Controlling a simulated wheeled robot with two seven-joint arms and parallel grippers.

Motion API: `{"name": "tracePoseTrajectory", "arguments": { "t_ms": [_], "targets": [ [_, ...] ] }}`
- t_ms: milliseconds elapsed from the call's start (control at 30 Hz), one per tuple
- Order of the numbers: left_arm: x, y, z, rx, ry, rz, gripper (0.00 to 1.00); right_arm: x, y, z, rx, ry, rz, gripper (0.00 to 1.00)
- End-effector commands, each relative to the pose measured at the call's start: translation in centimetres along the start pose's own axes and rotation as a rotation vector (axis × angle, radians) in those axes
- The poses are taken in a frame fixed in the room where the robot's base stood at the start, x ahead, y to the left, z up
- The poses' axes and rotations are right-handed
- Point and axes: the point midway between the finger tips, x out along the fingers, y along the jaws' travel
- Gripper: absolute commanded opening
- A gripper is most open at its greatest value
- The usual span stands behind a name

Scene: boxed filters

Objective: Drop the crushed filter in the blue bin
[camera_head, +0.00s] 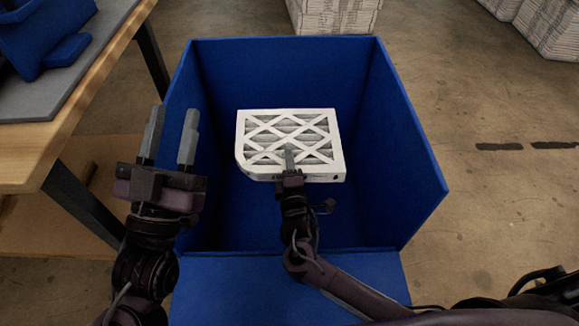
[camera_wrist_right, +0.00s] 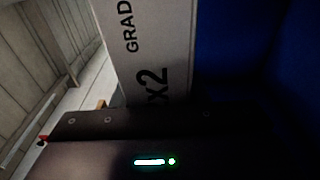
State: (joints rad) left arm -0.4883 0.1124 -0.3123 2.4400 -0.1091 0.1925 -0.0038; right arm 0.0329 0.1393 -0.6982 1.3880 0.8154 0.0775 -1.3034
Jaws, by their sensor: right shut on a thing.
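The white filter (camera_head: 290,130) has a lattice face over grey pleats, and its lower left corner looks crushed. It is held over the open blue bin (camera_head: 425,185), within the bin's outline in the head view. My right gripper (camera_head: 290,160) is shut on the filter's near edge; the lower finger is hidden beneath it. In the right wrist view the filter (camera_wrist_right: 150,45) shows a pale side with printed letters, close against the gripper body. My left gripper (camera_head: 172,135) is open and empty, fingers pointing up, at the bin's left side.
A wooden table (camera_head: 75,125) with a grey mat and a blue object (camera_head: 45,40) stands at the left. Stacks of white boxes (camera_head: 335,15) stand behind the bin and at the far right (camera_head: 550,25). The floor right of the bin is clear.

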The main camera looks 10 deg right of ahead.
Motion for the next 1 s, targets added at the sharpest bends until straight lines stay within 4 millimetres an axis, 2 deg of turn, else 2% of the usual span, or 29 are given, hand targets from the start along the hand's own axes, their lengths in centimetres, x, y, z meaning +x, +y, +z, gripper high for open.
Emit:
{"name": "tracePoseTrajectory", "arguments": {
  "t_ms": [133,433,467,633,1000],
  "targets": [
    [0.07,-0.01,-0.65,0.001,0.031,0.0,0.36,0.15,0.03,0.03,0.0,0.0,0.001,0.15],
    [0.09,-0.01,-0.78,0.001,0.037,0.001,0.36,0.15,0.04,0.02,0.0,0.0,0.001,0.15],
    [0.09,-0.01,-0.78,0.001,0.037,0.001,0.36,0.15,0.04,0.02,0.0,0.0,0.001,0.45],
    [0.09,-0.01,-0.76,0.001,0.036,0.0,0.36,0.14,0.03,0.02,0.0,0.0,0.001,0.66],
    [0.11,-0.01,-0.37,0.001,0.011,0.0,0.36,-0.26,0.0,0.01,0.0,0.0,-0.001,0.66]
  ]
}}
